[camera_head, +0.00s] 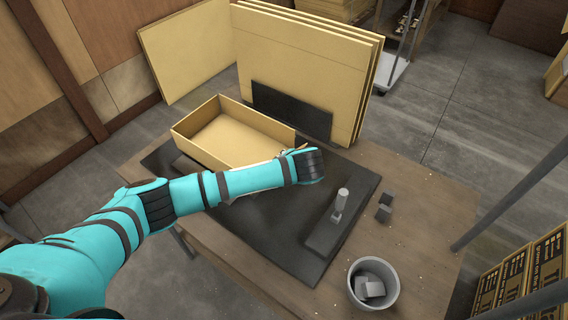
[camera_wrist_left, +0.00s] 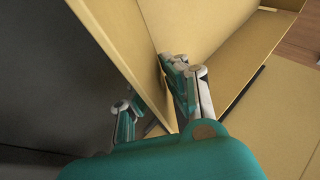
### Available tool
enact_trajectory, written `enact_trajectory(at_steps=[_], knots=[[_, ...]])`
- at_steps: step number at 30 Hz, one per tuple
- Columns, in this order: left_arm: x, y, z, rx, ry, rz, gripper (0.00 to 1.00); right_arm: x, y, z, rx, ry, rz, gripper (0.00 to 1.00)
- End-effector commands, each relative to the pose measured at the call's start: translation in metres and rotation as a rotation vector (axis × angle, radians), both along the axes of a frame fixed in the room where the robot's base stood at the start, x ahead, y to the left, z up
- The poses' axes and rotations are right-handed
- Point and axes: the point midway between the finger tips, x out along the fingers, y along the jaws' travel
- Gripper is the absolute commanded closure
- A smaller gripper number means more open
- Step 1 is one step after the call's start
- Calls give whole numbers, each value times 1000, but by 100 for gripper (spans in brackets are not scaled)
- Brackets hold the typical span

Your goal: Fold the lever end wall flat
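The tan open tray box (camera_head: 185,145) lies on the dark mat (camera_head: 265,235), with its left, back and long side walls standing. Its end nearest the lever is largely hidden behind my left forearm and hand in the head view. My left gripper (camera_head: 290,151) is at that end. In the left wrist view, a tan wall panel (camera_wrist_left: 128,50) passes between the two separated fingers of the gripper (camera_wrist_left: 152,90). One finger is over the dark mat side, the other on the box side. Firm contact is not clear. The grey upright lever (camera_head: 341,200) stands on a dark base on the mat.
A grey bucket (camera_head: 392,300) holding grey blocks stands at the table's front right. A black plate (camera_head: 290,108) and tall tan boards (camera_head: 310,60) stand behind the box.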

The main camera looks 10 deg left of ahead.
Motion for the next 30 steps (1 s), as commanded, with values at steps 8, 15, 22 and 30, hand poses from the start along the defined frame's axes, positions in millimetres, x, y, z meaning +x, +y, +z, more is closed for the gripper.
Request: enact_trajectory(at_steps=[8, 15, 22, 30], knots=[[0, 0, 0, 0, 0, 0, 73, 0, 0, 0, 0, 0, 0, 57], [-6, -4, 8, -3, -1, -1, 73, 0, -2, 0, -2, 0, 1, 57], [-31, -22, 42, -5, -2, -4, 73, 0, -1, 0, -1, 0, 0, 57], [-59, -39, 78, -3, -1, -3, 73, 0, -1, 0, -1, -1, 0, 57]])
